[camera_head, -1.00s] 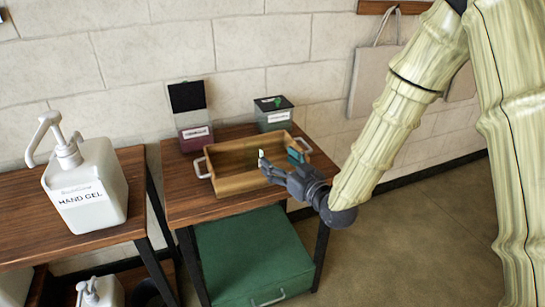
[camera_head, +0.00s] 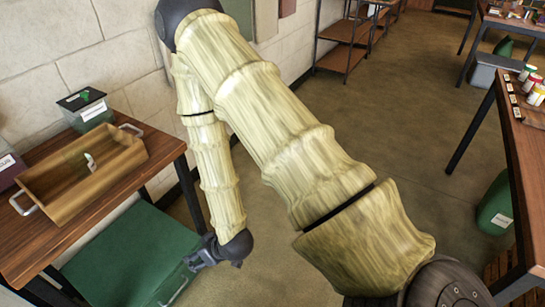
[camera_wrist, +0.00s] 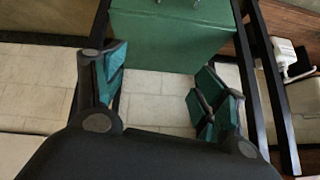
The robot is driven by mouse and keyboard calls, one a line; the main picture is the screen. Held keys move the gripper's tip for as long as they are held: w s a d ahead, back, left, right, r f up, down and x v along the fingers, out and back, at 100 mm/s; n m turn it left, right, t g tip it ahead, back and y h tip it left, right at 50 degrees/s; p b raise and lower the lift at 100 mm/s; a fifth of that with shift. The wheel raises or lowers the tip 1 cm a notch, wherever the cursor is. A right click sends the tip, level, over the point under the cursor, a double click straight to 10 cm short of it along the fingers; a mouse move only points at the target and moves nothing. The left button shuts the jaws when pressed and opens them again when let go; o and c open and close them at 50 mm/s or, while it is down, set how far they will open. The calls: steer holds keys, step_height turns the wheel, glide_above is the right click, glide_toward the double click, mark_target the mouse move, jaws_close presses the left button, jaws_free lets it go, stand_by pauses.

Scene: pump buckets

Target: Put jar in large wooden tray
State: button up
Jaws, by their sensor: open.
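The large wooden tray (camera_head: 106,188) sits on the brown table in the head view, with a metal handle at each end. A small, pale object (camera_head: 91,162), which looks like the jar, is inside the tray near its middle; its details are too small to make out. My gripper (camera_head: 200,259) is low to the right of the table, well apart from the tray. The wrist view shows my gripper (camera_wrist: 168,90) with its teal-padded fingers spread wide and nothing between them.
A green box (camera_head: 130,255) is under the table and also shows in the wrist view (camera_wrist: 165,38). A dark box with a label (camera_head: 85,106) stands behind the tray. Another table with small jars (camera_head: 535,95) is at the right. Open floor lies between.

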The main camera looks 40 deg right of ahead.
steer(key=s+d+f+g+h, duration=0.1)
steer(key=s+d+f+g, duration=0.1)
steer(key=s, duration=0.6)
steer(key=s+d+f+m+g+h, duration=0.1)
steer(key=s+d+f+g, duration=0.1)
steer(key=s+f, duration=0.3)
steer(key=s+d+f+m+g+h, duration=0.1)
steer(key=s+d+f+g, duration=0.2)
steer(key=s, duration=0.8)
steer(key=shift+s+f, duration=0.3)
steer(key=shift+f, duration=0.3)
